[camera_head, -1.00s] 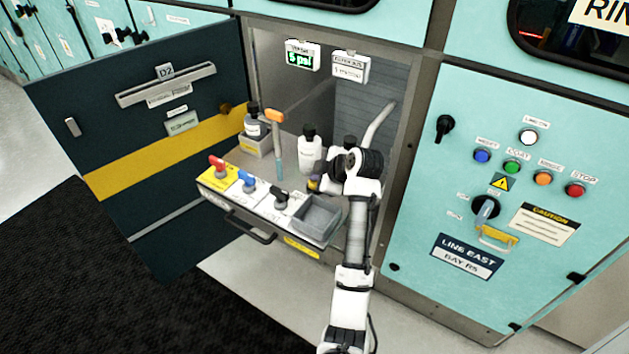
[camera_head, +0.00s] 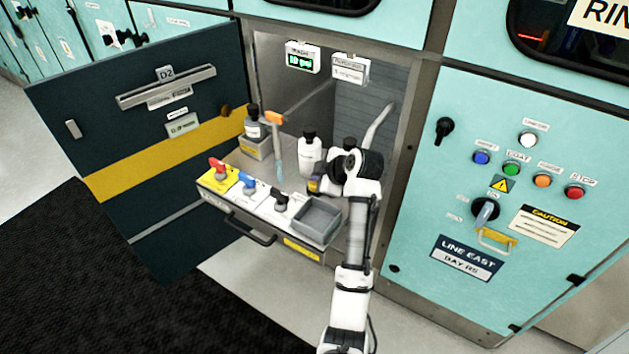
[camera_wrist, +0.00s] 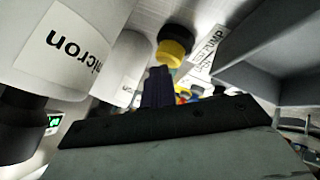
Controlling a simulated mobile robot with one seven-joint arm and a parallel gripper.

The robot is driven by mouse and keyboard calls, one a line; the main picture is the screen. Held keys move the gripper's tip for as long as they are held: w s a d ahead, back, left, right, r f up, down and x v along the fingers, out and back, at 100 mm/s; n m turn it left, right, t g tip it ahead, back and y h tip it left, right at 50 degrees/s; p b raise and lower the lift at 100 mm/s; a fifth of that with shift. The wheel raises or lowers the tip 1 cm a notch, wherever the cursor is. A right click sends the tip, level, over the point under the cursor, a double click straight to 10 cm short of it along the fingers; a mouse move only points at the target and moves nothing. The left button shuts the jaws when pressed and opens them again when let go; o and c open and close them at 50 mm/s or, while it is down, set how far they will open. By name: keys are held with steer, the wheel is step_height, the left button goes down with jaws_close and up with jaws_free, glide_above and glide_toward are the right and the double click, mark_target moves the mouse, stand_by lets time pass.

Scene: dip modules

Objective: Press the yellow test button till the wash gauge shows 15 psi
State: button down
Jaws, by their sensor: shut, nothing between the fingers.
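The wash gauge (camera_head: 302,60) hangs at the top of the open bay in the head view. Its green display is blurred and appears to read 10 psi. The yellow test button (camera_wrist: 172,53) shows in the wrist view as a yellow cap with a black part. My gripper (camera_wrist: 159,80) is shut and empty, its dark fingertips right beside the yellow cap. I cannot tell whether they touch it. In the head view my wrist hides most of the button.
A white bottle (camera_head: 309,154) stands close to my gripper. A grey open bin (camera_head: 318,222) and red, blue and black valve handles sit along the drawer front. An orange-topped tool (camera_head: 275,119) stands to the left. The open door (camera_head: 150,110) bounds the left side.

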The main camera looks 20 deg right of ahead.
steer(key=shift+r, duration=0.55)
steer(key=shift+r+p, duration=1.95)
steer(key=shift+r, duration=0.65)
steer(key=shift+f, duration=0.1)
